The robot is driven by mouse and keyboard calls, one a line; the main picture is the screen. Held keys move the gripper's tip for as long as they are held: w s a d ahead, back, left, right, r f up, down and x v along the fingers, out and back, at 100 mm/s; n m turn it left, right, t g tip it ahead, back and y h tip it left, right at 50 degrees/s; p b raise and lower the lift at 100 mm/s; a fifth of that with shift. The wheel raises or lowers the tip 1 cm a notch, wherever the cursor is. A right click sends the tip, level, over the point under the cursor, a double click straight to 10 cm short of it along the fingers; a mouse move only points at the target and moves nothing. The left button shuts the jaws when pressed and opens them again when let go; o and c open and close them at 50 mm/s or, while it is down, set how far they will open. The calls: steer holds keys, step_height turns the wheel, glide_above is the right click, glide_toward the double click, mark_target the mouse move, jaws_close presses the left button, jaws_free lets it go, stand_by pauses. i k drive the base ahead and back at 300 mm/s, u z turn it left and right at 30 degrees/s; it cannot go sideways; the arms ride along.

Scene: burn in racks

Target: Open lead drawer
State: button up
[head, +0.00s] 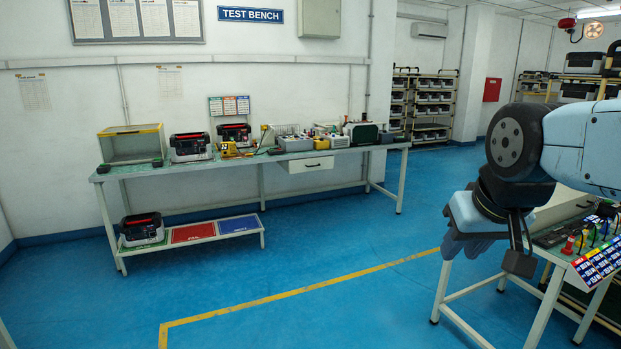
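A white drawer (310,165) hangs under the right half of the test bench (180,170), just below the tabletop. It has a small dark handle mark on its front and looks shut. I see no label on it that reads as "lead". My gripper (463,245) is at the right of the head view, pointing down beside a nearer table. It is far from the drawer and touches nothing that I can see. Its fingers are partly hidden and seen from the side, so whether they are open or shut is unclear.
A nearer table (545,315) with a colourful label panel (600,258) stands at the lower right, close to my arm. Black-and-grey units (191,147) stand on the bench. A low shelf (193,233) sits below its left side. The blue floor before the bench is clear.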

mark_target(316, 164)
steer(key=u, duration=0.3)
steer(key=i, duration=1.85)
steer(key=u, duration=0.35)
steer(key=i, duration=2.15)
steer(key=z, duration=0.3)
steer(key=i, duration=1.5)
steer(key=z, duration=0.3)
